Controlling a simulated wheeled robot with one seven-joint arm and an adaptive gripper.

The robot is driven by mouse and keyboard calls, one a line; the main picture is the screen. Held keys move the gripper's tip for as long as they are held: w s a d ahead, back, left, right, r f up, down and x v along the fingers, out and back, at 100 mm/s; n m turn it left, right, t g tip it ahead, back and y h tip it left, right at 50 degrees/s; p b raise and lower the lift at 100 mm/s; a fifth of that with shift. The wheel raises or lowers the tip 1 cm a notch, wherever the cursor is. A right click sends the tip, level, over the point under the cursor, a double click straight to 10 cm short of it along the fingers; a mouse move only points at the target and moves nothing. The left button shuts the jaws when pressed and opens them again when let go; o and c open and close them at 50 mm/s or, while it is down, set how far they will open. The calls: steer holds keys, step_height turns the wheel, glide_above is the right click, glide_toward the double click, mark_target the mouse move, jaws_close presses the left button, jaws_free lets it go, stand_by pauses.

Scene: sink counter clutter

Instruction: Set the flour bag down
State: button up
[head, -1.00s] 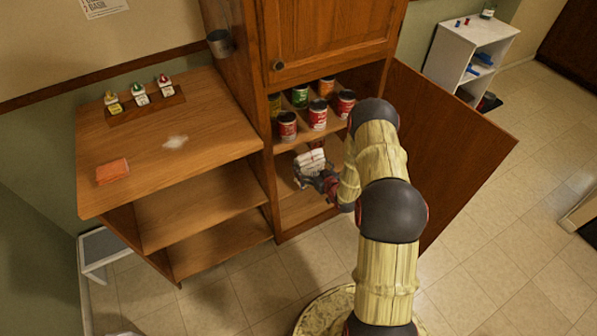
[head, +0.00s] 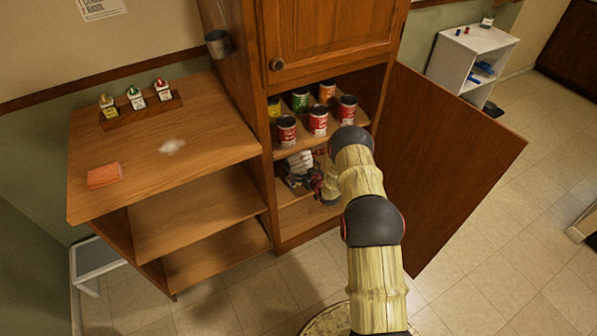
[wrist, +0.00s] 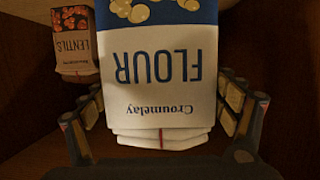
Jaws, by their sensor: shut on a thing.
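The flour bag (wrist: 158,75) is white and blue, with its print upside down in the wrist view. It also shows in the head view (head: 298,160) as a white shape inside the open cabinet, under the shelf of cans. My gripper (wrist: 160,92) has a finger on each side of the bag and is shut on it; in the head view the gripper (head: 302,178) is at the lower compartment. My arm and gripper partly hide the bag there. I cannot tell whether its base touches the shelf.
A lentils bag (wrist: 76,42) stands left of the flour bag in the wrist view. Several cans (head: 318,120) fill the shelf above. The open cabinet door (head: 450,150) is right of my arm. An orange sponge (head: 103,175) lies on the wooden counter (head: 215,135).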

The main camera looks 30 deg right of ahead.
steer(key=shift+w+d+f+b, duration=0.15)
steer(key=shift+f+b, duration=0.3)
steer(key=shift+f, duration=0.35)
steer(key=shift+w+a+f+b, duration=0.15)
steer(key=shift+f+b, duration=0.25)
steer(key=shift+f, duration=0.35)
steer(key=shift+d+f, duration=0.1)
steer(key=shift+f, duration=0.1)
steer(key=o, duration=2)
steer(key=shift+s+f, duration=0.1)
steer(key=shift+s, duration=0.05)
steer(key=shift+c, duration=0.2)
